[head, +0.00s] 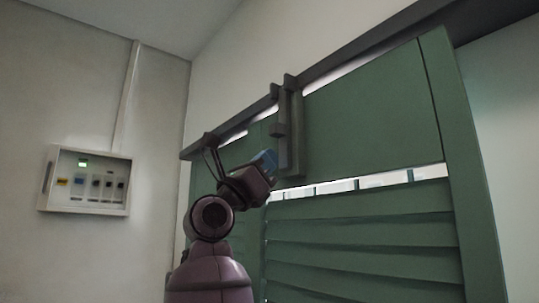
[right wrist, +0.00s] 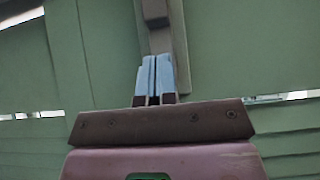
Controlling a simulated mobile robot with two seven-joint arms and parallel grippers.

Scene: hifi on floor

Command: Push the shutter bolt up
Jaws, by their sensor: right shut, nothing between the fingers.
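The shutter bolt (head: 293,135) is a dark grey-green upright bar on the upper part of the green shutter (head: 375,120), reaching up to the dark top rail. Small blocks stick out on its left side. In the right wrist view the bolt (right wrist: 178,35) runs up from behind my fingertips, with a dark block (right wrist: 154,10) at the top edge. My right gripper (head: 271,157) has blue fingers and is beside the bolt's lower part, below the blocks. In the right wrist view its fingers (right wrist: 155,60) are together and empty. I cannot tell whether they touch the bolt. My left gripper is out of view.
The dark top rail (head: 370,55) runs along the top of the shutters. Louvred slats (head: 350,235) lie below a bright gap. An open white switch box (head: 85,207) hangs on the left wall, with a conduit (head: 128,95) above it. The space between wall and shutter looks free.

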